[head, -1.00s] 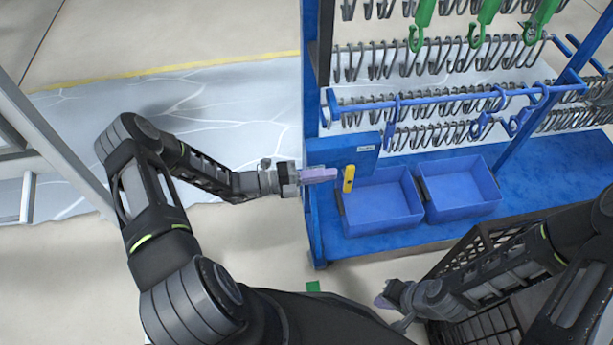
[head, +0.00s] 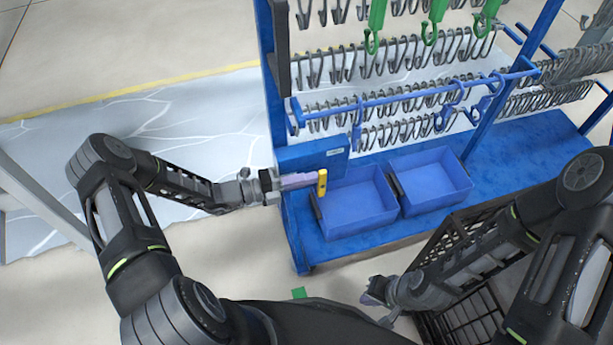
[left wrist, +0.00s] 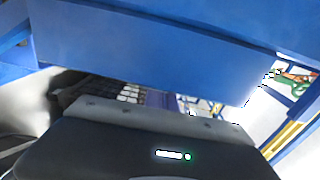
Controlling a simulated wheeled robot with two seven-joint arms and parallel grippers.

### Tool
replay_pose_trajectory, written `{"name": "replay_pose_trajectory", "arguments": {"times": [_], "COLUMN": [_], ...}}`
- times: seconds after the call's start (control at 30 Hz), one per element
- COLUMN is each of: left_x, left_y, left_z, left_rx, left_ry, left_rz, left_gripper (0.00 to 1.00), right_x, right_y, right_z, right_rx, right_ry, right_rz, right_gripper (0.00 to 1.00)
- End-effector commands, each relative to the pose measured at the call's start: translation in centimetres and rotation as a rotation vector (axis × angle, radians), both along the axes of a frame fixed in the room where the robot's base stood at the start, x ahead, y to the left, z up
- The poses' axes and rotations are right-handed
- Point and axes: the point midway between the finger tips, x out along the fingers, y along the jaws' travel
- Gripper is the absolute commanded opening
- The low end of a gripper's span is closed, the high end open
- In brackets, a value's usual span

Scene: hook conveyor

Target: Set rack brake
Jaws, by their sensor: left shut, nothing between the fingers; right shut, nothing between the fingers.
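The rack (head: 290,215) is a blue frame with rows of metal hooks and a blue base shelf. A yellow brake lever (head: 322,183) stands upright at the rack's left side, in front of a blue panel (head: 312,156). My left gripper (head: 312,179) is shut, with its purple fingertips right beside the lever; I cannot tell whether they touch it. In the left wrist view a blue rack surface (left wrist: 170,45) fills the upper part, and the lever cannot be made out for sure. My right gripper (head: 371,291) is shut and empty, low in front of the rack.
Two blue bins (head: 355,208) (head: 432,186) sit on the base shelf. A black crate (head: 455,245) stands before the rack at right, close to my right arm. Green and blue hooks hang from the bars. Floor left of the rack is clear.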

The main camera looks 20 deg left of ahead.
Motion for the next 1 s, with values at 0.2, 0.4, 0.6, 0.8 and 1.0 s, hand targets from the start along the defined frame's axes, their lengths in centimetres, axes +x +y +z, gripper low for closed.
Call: {"name": "replay_pose_trajectory", "arguments": {"times": [0.2,0.4,0.6,0.8,1.0], "left_x": [0.1,0.2,0.4,0.8,1.2], "left_y": [-0.1,-0.3,-0.8,-1.5,-2.2], "left_z": [0.3,0.8,1.7,2.4,2.3], "left_rx": [0.022,0.068,0.161,0.305,0.448], "left_ry": [0.013,0.041,0.1,0.189,0.28], "left_rz": [-0.001,-0.002,-0.003,-0.005,-0.004], "left_gripper": [0.0,0.0,0.0,0.0,0.0], "right_x": [0.0,0.0,0.0,0.0,0.0], "right_y": [0.0,0.0,0.0,0.0,0.0], "right_z": [0.8,2.3,5.1,8.6,10.9], "right_rx": [0.0,0.0,0.0,0.0,0.0], "right_ry": [0.0,-0.001,-0.001,-0.001,-0.001], "right_rz": [0.001,0.002,0.003,0.003,0.003], "right_gripper": [0.0,0.0,0.0,0.0,0.0]}}
